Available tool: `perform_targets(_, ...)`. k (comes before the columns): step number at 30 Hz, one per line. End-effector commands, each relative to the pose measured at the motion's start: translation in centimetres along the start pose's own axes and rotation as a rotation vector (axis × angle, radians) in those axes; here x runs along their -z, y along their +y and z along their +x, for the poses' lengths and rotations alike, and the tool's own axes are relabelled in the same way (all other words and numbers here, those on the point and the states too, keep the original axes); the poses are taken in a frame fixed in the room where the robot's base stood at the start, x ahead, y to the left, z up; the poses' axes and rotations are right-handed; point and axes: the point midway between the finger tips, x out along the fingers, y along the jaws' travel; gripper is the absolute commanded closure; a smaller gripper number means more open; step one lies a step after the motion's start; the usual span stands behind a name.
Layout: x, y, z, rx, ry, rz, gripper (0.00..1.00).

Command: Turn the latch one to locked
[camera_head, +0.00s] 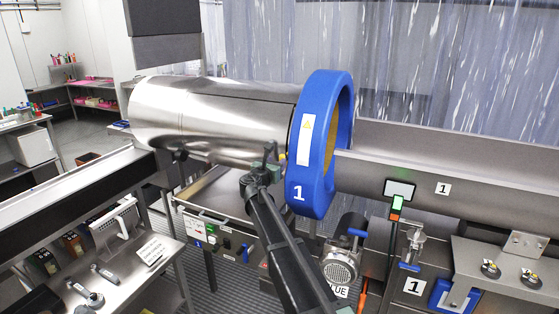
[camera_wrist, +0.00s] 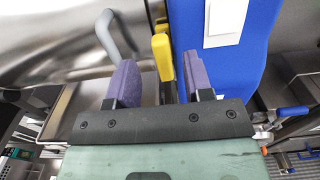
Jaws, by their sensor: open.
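The latch (camera_wrist: 162,52) is a small yellow upright lever in the wrist view, beside the blue ring marked 1 (camera_head: 318,150). A bit of its yellow shows in the head view (camera_head: 283,157), at the ring's left edge by the steel drum (camera_head: 215,115). My gripper (camera_wrist: 160,66) is open, with one purple finger on each side of the latch in the picture. I cannot tell whether either finger touches it. In the head view my gripper (camera_head: 268,163) is at the drum's lower right end, partly hiding the latch's surroundings.
A grey bent handle (camera_wrist: 115,38) stands left of my fingers, close to the drum. The blue ring is close on the right. A steel tray (camera_head: 215,190) lies below the drum, and a motor (camera_head: 342,262) sits below the ring.

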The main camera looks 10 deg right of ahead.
Motion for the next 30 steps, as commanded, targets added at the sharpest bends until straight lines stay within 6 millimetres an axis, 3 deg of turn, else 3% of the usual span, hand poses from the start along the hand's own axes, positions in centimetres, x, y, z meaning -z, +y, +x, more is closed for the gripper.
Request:
perform_targets(3, 0.0, 0.1, 2.4, 0.002, 0.000, 0.001, 0.53)
perform_targets(6, 0.0, 0.1, 3.4, 0.001, 0.000, 0.001, 0.53)
perform_targets(14, 0.0, -0.1, 3.6, 0.001, 0.000, 0.001, 0.53)
perform_targets(23, 0.0, -0.1, 3.5, 0.001, 0.001, 0.001, 0.98)
perform_targets(30, 0.1, -0.5, 3.5, 0.002, 0.000, 0.130, 1.00)
